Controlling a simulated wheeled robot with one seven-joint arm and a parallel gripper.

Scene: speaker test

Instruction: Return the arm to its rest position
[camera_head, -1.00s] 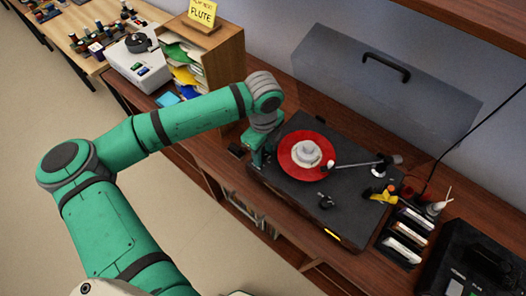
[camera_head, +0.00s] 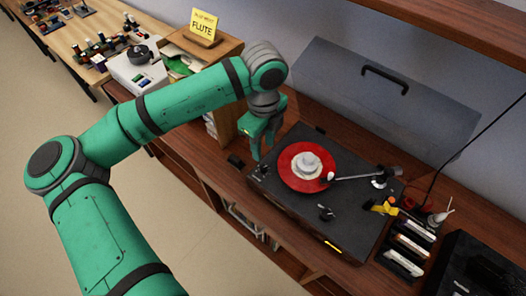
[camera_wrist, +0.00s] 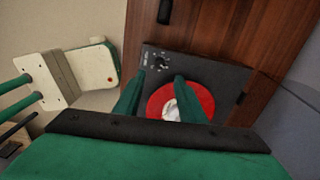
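My gripper (camera_head: 256,152) hangs from my green arm just left of the turntable (camera_head: 322,216), above its left edge. In the wrist view the two green fingers of my gripper (camera_wrist: 160,77) stand apart with nothing held between them. A red record (camera_head: 290,176) lies on the turntable, with a pale round piece (camera_head: 306,163) at its centre. The tonearm (camera_head: 355,178) reaches from the right, its head at the record's right side. In the wrist view the red record (camera_wrist: 155,104) is partly hidden behind the right finger.
The grey turntable lid (camera_head: 385,105) stands raised behind. A wooden shelf unit (camera_head: 228,110) with a yellow sign (camera_head: 203,23) is close behind my forearm. A holder with pale items (camera_head: 408,246) and a black case (camera_head: 485,268) stand at right. The floor at left is clear.

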